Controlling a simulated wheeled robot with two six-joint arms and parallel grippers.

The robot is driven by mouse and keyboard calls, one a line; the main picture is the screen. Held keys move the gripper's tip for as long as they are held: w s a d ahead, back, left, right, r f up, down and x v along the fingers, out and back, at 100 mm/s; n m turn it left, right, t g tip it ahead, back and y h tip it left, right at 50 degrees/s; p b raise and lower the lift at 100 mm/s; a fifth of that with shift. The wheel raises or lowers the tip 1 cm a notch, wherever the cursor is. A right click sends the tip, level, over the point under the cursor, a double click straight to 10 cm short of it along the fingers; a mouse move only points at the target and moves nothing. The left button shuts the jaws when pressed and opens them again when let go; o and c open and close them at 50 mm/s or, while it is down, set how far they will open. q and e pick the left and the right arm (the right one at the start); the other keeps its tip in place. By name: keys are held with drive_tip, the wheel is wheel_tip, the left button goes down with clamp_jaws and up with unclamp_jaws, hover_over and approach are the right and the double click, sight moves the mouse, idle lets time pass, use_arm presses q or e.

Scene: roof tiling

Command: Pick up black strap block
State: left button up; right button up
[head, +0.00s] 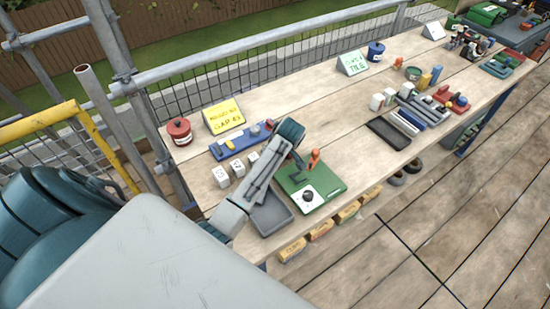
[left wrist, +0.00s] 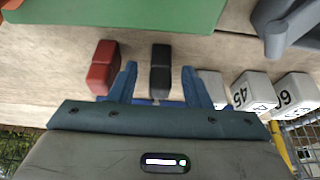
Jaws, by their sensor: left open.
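The black strap block (left wrist: 160,80) stands on the wooden bench in the left wrist view. My left gripper (left wrist: 159,68) is open, with one blue finger on each side of the block and a visible gap on both sides. A red block (left wrist: 103,66) stands just left of the left finger. In the head view my left gripper (head: 298,155) is over the bench beside the green board, and the arm hides the black block. My right gripper is not in view.
White numbered cubes (left wrist: 252,92) stand right of the gripper. The green board (head: 328,180) with an orange clamp (head: 314,158) and a grey tray (head: 271,214) are close by. A blue tray (head: 226,150) of small pieces lies behind. Bare bench shows towards the right.

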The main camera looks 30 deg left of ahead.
use_arm(q)
clamp_jaws()
